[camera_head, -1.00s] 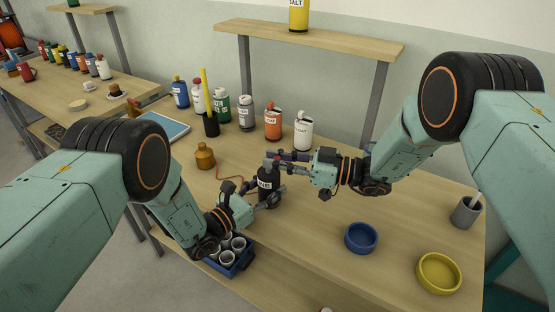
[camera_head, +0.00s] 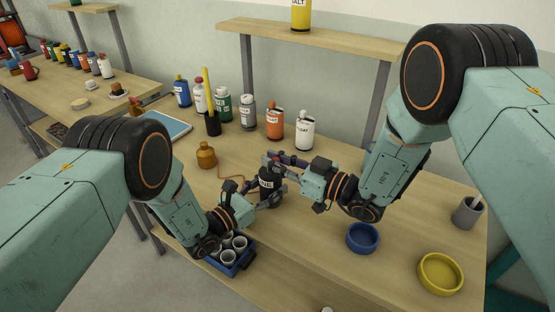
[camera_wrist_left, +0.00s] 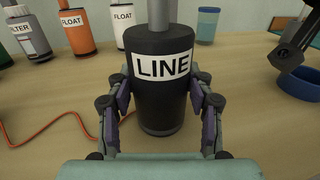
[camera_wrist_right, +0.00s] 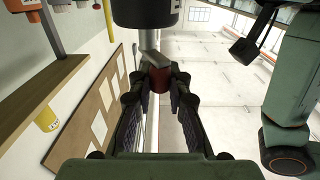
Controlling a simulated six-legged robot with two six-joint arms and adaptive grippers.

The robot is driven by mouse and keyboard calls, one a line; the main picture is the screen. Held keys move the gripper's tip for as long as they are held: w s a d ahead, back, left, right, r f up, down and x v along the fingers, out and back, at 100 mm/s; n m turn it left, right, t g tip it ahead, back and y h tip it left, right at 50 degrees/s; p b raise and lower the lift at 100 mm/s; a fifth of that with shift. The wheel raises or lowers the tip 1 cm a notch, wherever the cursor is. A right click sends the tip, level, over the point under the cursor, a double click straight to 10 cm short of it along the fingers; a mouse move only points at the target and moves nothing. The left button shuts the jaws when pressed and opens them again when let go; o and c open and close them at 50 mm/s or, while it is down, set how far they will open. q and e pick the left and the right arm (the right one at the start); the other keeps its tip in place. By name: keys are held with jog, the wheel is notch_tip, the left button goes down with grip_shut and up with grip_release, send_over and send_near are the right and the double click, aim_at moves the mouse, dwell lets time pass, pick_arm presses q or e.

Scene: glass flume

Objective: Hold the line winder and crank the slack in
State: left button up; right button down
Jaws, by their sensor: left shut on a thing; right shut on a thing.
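The line winder is a black cylinder (camera_head: 267,183) with a white LINE label. It stands upright on the wooden bench and fills the middle of the left wrist view (camera_wrist_left: 163,98). My left gripper (camera_head: 262,200) is shut around its body, with a finger on each side. A grey crank (camera_wrist_right: 149,47) sits at the winder's top and carries a dark red knob (camera_wrist_right: 158,80). My right gripper (camera_head: 276,163) is shut on that knob, which shows between its fingers in the right wrist view. An orange-red line (camera_wrist_left: 50,128) lies on the bench beside the winder.
Behind stand an orange float bottle (camera_head: 275,124), a white one (camera_head: 305,133) and other bottles. A blue bowl (camera_head: 362,238) and yellow bowl (camera_head: 440,273) are right. A blue crate of cups (camera_head: 243,263) is below the left gripper.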

jog(key=shift+s+a+m+t+h, duration=0.1)
jog(key=shift+a+m+t+h, duration=0.05)
jog(key=shift+m+t+h, duration=0.55)
jog(key=shift+s+a+m+t+h, duration=0.15)
jog(key=shift+m+t+h, duration=0.35)
jog(key=shift+t, duration=0.3)
jog(key=shift+w+h, duration=0.1)
jog(key=shift+h, duration=0.2)
jog(key=c, duration=1.3)
grip_release()
jog(key=shift+o, duration=0.2)
notch_tip(320, 180, up, 10)
